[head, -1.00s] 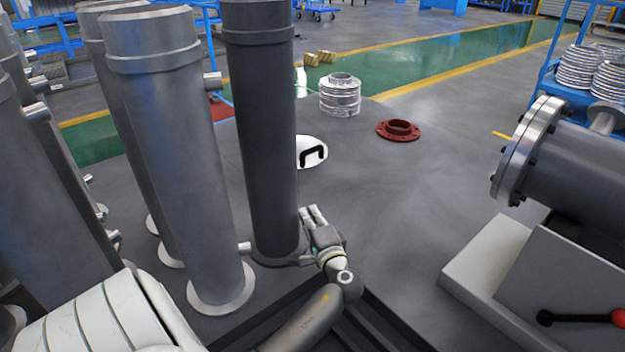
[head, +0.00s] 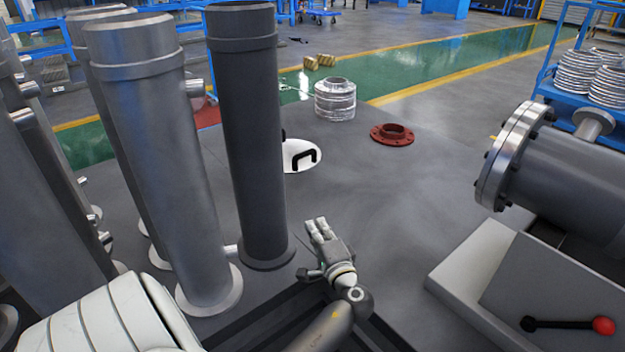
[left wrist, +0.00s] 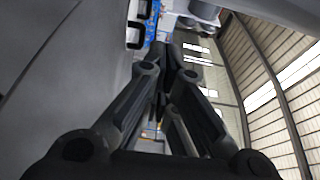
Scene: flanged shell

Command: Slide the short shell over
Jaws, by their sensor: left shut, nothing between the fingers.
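A dark grey upright shell (head: 249,140) stands on its round base flange, with a collar near its top. To its left stand lighter grey upright shells (head: 150,170) with small side nozzles. I cannot tell which one is the short shell. A horizontal grey shell with a bolted bright flange (head: 506,156) lies at the right. My left gripper (head: 319,230) is shut and empty, low to the right of the dark shell's base, apart from it. Its closed fingers fill the middle of the left wrist view (left wrist: 167,75). My right gripper is not in view.
A red flange ring (head: 392,135), a wrapped silver stack (head: 335,99) and a white disc with a black handle (head: 301,156) lie further back on the grey surface. A lever with a red knob (head: 603,326) is at lower right. The middle is clear.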

